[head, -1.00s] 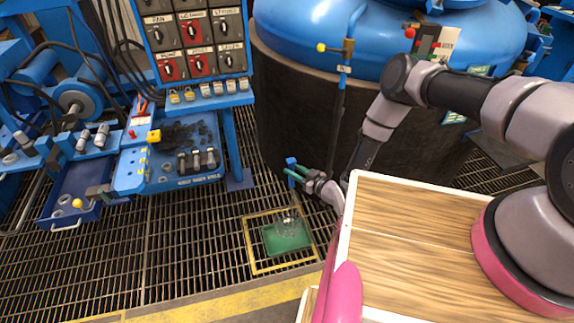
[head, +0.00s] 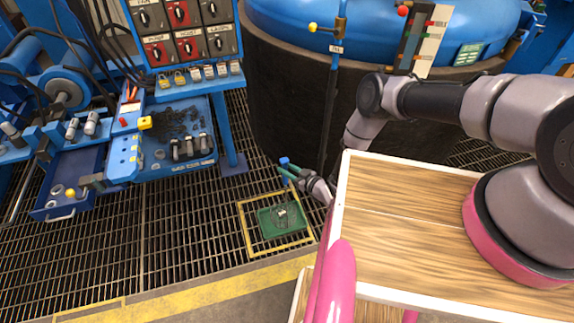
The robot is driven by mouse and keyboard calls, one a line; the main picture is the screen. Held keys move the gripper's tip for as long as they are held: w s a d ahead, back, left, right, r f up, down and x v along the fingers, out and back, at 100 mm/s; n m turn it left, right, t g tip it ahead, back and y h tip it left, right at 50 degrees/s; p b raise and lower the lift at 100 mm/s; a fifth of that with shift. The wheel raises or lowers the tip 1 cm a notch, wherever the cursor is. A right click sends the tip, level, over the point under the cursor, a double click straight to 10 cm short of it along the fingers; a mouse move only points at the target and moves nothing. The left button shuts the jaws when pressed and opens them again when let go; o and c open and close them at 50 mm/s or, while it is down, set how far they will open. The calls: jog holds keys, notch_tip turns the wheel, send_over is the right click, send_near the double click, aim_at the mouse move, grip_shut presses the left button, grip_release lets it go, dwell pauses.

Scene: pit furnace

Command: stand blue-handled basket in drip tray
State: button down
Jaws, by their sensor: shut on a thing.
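The blue-handled basket shows its blue handle top (head: 284,161) above my gripper and its small wire body (head: 281,213) lower down. My gripper (head: 290,172), with teal fingers, is shut on the basket's handle. The green drip tray (head: 266,228) lies on the floor grating inside a yellow outlined square. The basket's body appears over the middle of the tray and looks upright. I cannot tell whether it touches the tray bottom. The thin stem between handle and body is hard to make out.
The large dark furnace (head: 290,100) with a blue lid stands just behind my gripper. A blue workbench (head: 175,160) with tools and a switch panel (head: 185,35) is at left. My wooden-topped base fills the right. Grating left of the tray is clear.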

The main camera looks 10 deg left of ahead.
jog(key=shift+a+f, duration=0.1)
jog(key=shift+f, duration=0.15)
jog(key=shift+w+a, duration=0.15)
jog(key=shift+w, duration=0.05)
dwell(0.3)
jog(key=shift+w+a, duration=0.45)
jog(key=shift+f, duration=1)
dwell(0.7)
dwell(0.4)
